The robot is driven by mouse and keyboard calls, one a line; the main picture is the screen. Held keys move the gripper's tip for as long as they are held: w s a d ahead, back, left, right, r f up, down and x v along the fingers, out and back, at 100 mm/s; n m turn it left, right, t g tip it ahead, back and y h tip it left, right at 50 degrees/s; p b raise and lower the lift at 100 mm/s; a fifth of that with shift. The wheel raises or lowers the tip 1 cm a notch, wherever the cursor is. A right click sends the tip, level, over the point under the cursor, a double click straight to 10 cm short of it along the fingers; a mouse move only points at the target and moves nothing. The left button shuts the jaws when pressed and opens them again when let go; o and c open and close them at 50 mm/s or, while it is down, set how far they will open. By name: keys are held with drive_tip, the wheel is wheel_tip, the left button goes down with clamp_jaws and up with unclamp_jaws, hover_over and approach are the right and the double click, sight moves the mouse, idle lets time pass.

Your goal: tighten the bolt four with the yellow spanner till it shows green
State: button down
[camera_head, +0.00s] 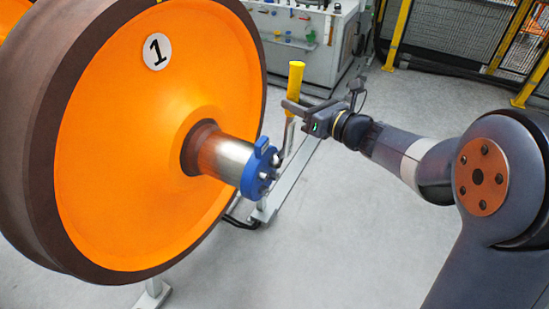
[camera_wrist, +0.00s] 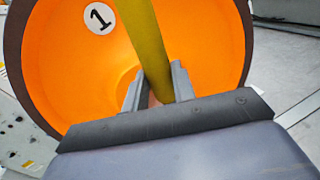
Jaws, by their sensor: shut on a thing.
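The yellow spanner (camera_head: 296,82) stands roughly upright in my gripper (camera_head: 291,108), its yellow handle rising above the jaws and a grey metal shank running down below them. In the wrist view the yellow handle (camera_wrist: 148,35) passes up between the two fingers of my gripper (camera_wrist: 158,90). The blue end cap (camera_head: 256,174) sits on the axle end, below and left of my gripper, with several small bolts (camera_head: 272,174) on its face. I cannot tell which is bolt four, nor whether the spanner's lower end touches a bolt. No bolt shows green.
The big orange wheel (camera_head: 110,150) marked 1 fills the left, with its steel axle stub (camera_head: 225,158) sticking out. A grey stand rail (camera_head: 288,182) lies behind the cap. A workbench (camera_head: 305,45) and yellow-posted fence (camera_head: 398,35) are behind. Floor at front is clear.

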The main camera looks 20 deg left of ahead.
idle(0.3)
drive_tip(key=shift+w+m+p, duration=0.3)
drive_tip(key=shift+w+p, duration=0.15)
drive_tip(key=shift+p, duration=0.1)
drive_tip(key=shift+w+f+p, duration=0.15)
drive_tip(key=shift+w+p, duration=0.1)
drive_tip(key=shift+p, duration=0.05)
drive_tip(key=shift+s, duration=0.1)
drive_tip(key=shift+s+b, duration=0.35)
drive_tip(key=shift+b, duration=0.45)
drive_tip(key=shift+d, duration=0.1)
